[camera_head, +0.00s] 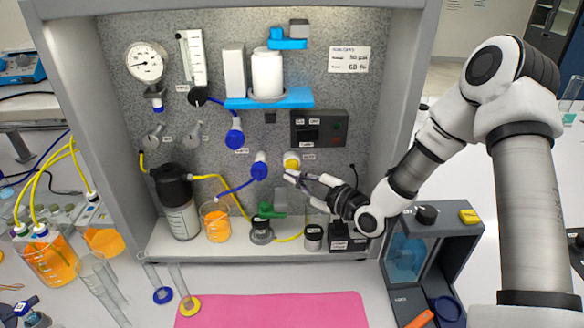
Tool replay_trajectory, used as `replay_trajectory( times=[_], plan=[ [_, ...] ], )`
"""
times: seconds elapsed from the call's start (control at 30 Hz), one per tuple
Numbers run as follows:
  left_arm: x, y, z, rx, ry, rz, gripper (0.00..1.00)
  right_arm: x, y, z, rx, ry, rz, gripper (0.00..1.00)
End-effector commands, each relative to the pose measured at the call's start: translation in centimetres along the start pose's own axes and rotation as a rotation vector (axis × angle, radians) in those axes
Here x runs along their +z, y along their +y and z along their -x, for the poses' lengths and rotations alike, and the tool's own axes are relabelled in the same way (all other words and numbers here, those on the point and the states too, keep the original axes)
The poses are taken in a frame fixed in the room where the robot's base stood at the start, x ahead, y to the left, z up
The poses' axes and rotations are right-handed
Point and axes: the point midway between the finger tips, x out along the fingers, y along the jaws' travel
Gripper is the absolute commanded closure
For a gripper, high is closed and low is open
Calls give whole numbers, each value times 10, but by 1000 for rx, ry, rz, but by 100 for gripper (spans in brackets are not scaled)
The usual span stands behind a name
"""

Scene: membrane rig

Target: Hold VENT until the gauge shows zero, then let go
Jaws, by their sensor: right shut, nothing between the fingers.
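The round white pressure gauge (146,62) hangs at the upper left of the grey speckled panel. Its needle and numbers are too small to read surely. A yellow knob or button (291,159) sits low in the middle of the panel, with a small label beside it that I cannot read; I cannot tell whether this is VENT. My right gripper (291,177) reaches in from the right, shut and empty, its fingertips just below the yellow knob. Whether they touch it cannot be told. My left gripper is out of view.
A blue fitting (259,171) with a hose sits left of the yellow knob. A dark control box (319,128) is above right. On the shelf below stand a dark-topped bottle (178,205), an orange beaker (215,222) and a green-handled valve (268,212). A pink mat (275,311) lies in front.

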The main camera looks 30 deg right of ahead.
Motion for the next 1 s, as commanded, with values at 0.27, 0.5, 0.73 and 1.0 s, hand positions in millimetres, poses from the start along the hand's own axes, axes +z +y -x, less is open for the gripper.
replay_trajectory(
  times=[0.27,0.5,0.73,1.0],
  plan=[
    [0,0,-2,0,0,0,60,-12,-12,16,-1,1,-1,100],
    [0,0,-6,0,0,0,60,-23,-24,32,-1,0,-1,100],
    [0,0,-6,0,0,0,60,-25,-25,35,0,0,1,100],
    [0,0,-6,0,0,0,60,-25,-25,35,0,0,0,100]
  ],
)
